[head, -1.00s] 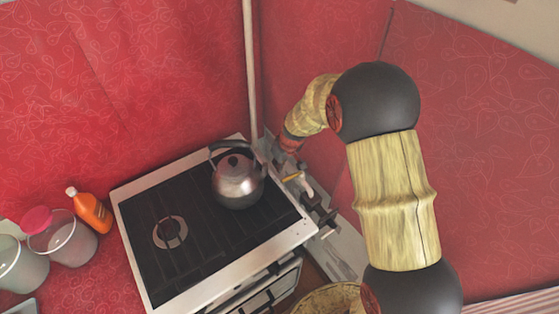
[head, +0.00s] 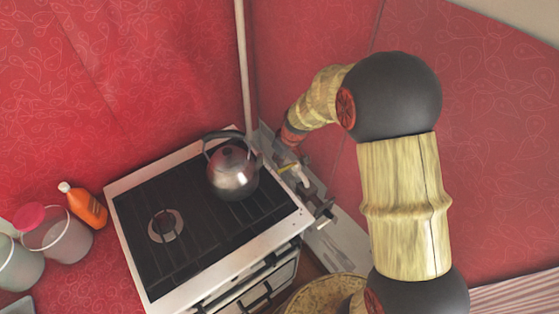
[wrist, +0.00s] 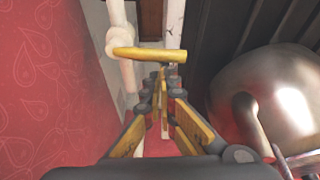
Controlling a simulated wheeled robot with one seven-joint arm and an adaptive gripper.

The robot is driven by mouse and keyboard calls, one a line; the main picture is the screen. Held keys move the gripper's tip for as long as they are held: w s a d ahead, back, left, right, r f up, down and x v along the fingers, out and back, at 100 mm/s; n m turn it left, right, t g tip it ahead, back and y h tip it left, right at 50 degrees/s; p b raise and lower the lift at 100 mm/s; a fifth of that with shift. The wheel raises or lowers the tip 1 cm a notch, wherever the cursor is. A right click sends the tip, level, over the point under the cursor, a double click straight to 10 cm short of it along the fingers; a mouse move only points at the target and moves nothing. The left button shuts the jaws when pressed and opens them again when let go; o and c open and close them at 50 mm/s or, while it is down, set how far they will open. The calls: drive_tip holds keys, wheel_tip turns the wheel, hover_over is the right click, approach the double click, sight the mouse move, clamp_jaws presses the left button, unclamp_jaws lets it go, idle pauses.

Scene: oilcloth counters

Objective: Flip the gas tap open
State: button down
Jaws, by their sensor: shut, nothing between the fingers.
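The gas tap's yellow lever (wrist: 150,54) sits on a pale pipe (wrist: 121,72) in the wrist view. The lever lies crosswise to the pipe and points right. It also shows small in the head view (head: 284,168), just right of the kettle. My gripper (wrist: 160,72) is shut and empty. Its fingertips are close to the lever's right half; I cannot tell whether they touch it. In the head view my gripper is small and partly hidden among the parts beside the stove.
A metal kettle (head: 232,172) stands on the black stove (head: 190,250), close to the right of my gripper in the wrist view (wrist: 275,105). A red wall is close on the left there. An orange bottle (head: 87,207) and clear containers (head: 60,240) stand left of the stove.

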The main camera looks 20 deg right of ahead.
sight(286, 168)
drive_tip(key=shift+s+f+n+b, duration=0.1)
drive_tip(key=shift+s+n+b, duration=0.1)
drive_tip(key=shift+n+b, duration=0.35)
drive_tip(key=s+n+b, duration=0.1)
drive_tip(key=b, duration=0.1)
drive_tip(key=n+y+b, duration=0.1)
drive_tip(key=n+b, duration=0.1)
drive_tip(key=b, duration=0.1)
drive_tip(key=shift+s+d+f+g, duration=0.1)
drive_tip(key=shift+s+f+g, duration=0.15)
drive_tip(key=shift+s+g, duration=0.1)
drive_tip(key=s+n+b, duration=0.1)
drive_tip(key=n+g+b, duration=0.1)
drive_tip(key=n+b, duration=0.1)
drive_tip(key=shift+s+d+r+n+y, duration=0.15)
drive_tip(key=shift+s+d+n+y, duration=0.1)
drive_tip(key=shift+s+d+y, duration=0.15)
drive_tip(key=s+d+n+b, duration=0.1)
drive_tip(key=s+d+n, duration=0.1)
drive_tip(key=shift+s+d+r+n+g, duration=0.15)
drive_tip(key=shift+d+n+g, duration=0.05)
drive_tip(key=shift+n+g, duration=0.2)
drive_tip(key=shift+s+d, duration=0.1)
drive_tip(key=shift+d, duration=0.1)
